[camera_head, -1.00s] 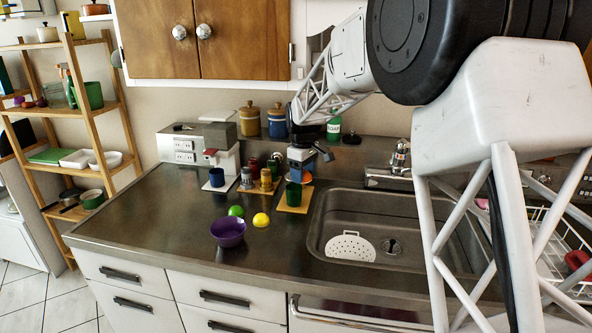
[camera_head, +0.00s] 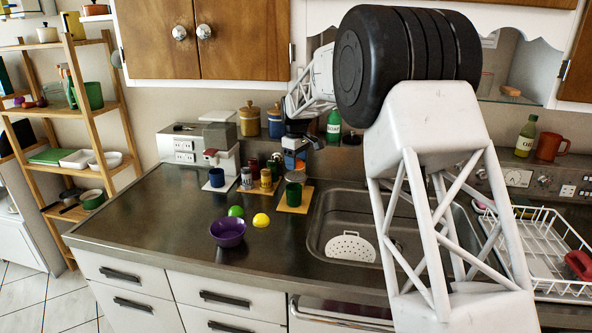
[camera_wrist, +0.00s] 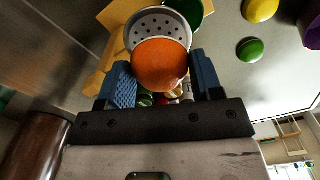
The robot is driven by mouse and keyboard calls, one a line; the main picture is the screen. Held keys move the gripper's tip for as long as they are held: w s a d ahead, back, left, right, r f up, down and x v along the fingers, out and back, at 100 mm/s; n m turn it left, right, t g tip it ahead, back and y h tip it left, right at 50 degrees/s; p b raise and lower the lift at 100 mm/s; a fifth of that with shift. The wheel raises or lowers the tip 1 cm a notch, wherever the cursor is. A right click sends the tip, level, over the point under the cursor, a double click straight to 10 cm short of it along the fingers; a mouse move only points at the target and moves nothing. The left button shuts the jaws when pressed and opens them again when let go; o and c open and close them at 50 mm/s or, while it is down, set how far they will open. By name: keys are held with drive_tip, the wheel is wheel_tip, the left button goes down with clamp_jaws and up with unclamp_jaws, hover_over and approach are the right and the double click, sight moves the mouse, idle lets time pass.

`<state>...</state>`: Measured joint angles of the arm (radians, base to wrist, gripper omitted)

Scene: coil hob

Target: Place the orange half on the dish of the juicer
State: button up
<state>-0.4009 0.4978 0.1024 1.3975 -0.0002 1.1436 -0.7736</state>
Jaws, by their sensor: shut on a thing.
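The orange half (camera_wrist: 161,66) is between the two blue fingers of my gripper (camera_wrist: 160,78) in the wrist view, and the gripper is shut on it. The juicer's grey perforated dish (camera_wrist: 151,24) shows just beyond the orange half, which covers part of it. I cannot tell whether the two touch. In the head view my gripper (camera_head: 296,158) is over the back of the counter, behind the dark green cup (camera_head: 293,194). The juicer and the orange half are hard to make out there.
A wooden board (camera_head: 294,207) lies under the green cup. A lemon (camera_head: 261,220), a lime (camera_head: 236,211) and a purple bowl (camera_head: 228,232) stand to the left. The sink (camera_head: 318,235) is to the right.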

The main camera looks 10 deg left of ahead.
sight(296, 176)
drive_tip(key=shift+w+a, duration=0.1)
drive_tip(key=shift+w, duration=0.15)
drive_tip(key=shift+f, duration=0.1)
drive_tip(key=shift+f, duration=1.7)
drive_tip(key=shift+f, duration=0.1)
drive_tip(key=o, duration=0.9)
drive_tip(key=shift+r, duration=3.85)
